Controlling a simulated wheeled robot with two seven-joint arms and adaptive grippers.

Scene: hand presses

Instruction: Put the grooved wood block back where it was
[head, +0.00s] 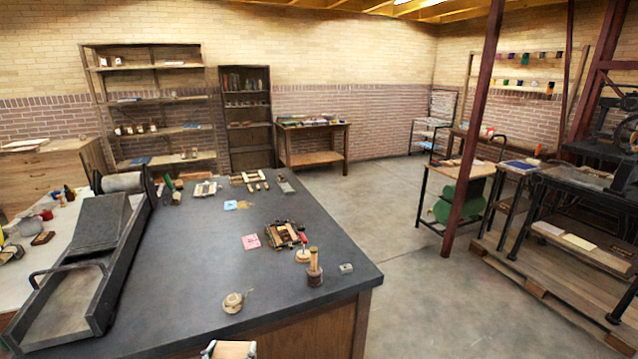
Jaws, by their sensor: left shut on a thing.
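My left gripper (228,350) is at the bottom edge of the head view, in front of the dark table's near edge. Its fingertips are closed on a pale wood block (231,351), which looks like the grooved wood block. Only the top of the block shows; its groove and the rest are cut off by the picture edge. The dark tabletop (190,265) lies just beyond it. My right gripper is not in view.
A round spool-like item (234,302) lies near the front. A wooden-handled tool (314,268), a small grey block (346,268), a wooden-framed item (284,235) and a pink card (251,241) stand to the right. A long press (87,250) fills the left. Bare tabletop lies between.

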